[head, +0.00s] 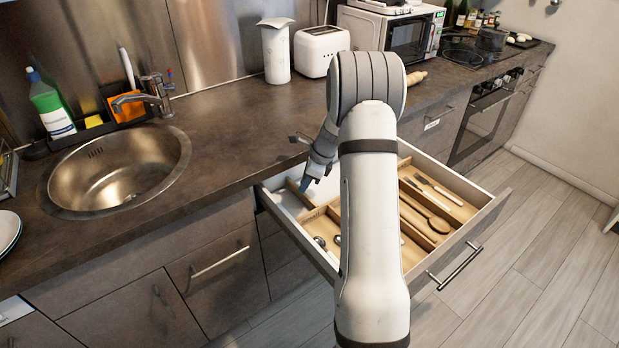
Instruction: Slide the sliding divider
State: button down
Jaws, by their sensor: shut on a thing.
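An open drawer (468,232) with white inner walls holds a wooden cutlery tray. The sliding divider (298,194) looks like a thin wooden strip near the drawer's left side. My gripper (306,184) reaches down into the left part of the drawer and is shut on the top of this strip. Its fingertips are small and dark here, so the exact grip is hard to see. My arm covers the middle of the drawer and part of the tray.
Wooden utensils (432,210) lie in the tray's right compartments, and spoons (320,242) lie at the front left. The drawer handle (458,268) sticks out in front. The counter (225,120) with a sink (120,172) lies behind and left. The floor at right is clear.

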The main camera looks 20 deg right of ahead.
jog(key=shift+d, duration=0.1)
jog(key=c, duration=1.3)
grip_release()
jog(key=shift+d, duration=0.1)
jog(key=shift+s+r, duration=0.1)
jog(key=v, duration=0.7)
jog(key=shift+d+r, duration=0.2)
jog(key=shift+r, duration=0.1)
jog(key=shift+s, duration=0.1)
